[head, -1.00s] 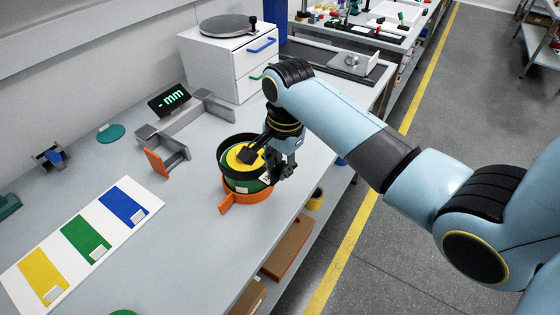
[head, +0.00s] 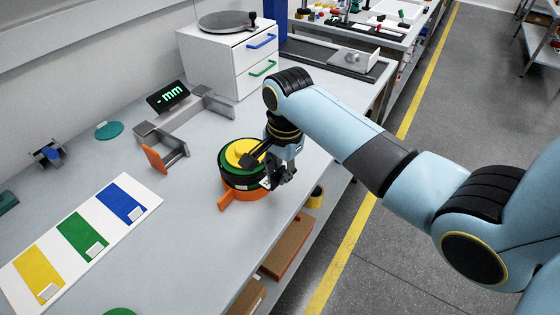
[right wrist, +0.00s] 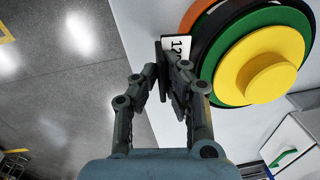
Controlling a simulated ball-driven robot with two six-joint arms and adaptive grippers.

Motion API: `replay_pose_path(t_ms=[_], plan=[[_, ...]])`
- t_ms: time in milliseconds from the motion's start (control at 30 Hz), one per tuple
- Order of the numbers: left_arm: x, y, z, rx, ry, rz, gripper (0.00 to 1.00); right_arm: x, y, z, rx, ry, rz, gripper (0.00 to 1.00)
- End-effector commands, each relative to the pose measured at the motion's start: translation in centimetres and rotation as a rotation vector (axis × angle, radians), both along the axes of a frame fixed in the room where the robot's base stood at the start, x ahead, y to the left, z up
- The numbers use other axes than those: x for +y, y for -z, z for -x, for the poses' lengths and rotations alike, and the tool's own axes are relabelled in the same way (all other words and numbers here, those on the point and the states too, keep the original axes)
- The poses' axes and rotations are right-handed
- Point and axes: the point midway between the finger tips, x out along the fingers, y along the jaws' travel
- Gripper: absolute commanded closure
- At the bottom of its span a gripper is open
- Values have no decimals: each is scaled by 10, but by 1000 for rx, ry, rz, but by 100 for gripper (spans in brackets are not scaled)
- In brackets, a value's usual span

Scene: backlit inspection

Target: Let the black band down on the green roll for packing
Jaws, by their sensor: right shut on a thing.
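The green roll (head: 228,152) stands in an orange holder (head: 227,200) near the table's front edge, with a yellow core (head: 239,149) on top. The black band (head: 231,175) is around the roll, below its top rim, with green showing above and below it. My right gripper (head: 268,166) is at the roll's right side, shut on the band. In the right wrist view, the gripper (right wrist: 167,55) is beside a white number label (right wrist: 180,42); the band (right wrist: 208,58) shows as a dark ring around the green. The exact grip is partly hidden. My left gripper is not in view.
An orange-faced grey fixture (head: 165,155) stands left of the roll, with a digital readout (head: 168,96) behind. A white board with yellow, green and blue fields (head: 85,237) lies at left. A white drawer cabinet (head: 228,60) stands at the back. Bare table lies around the holder.

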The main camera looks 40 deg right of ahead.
Motion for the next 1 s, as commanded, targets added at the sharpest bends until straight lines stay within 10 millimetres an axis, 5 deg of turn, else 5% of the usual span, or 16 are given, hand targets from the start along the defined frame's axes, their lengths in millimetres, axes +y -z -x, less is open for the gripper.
replay_pose_path(t_ms=[1000], plan=[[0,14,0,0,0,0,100,0,28,0,1,0,0,100]])
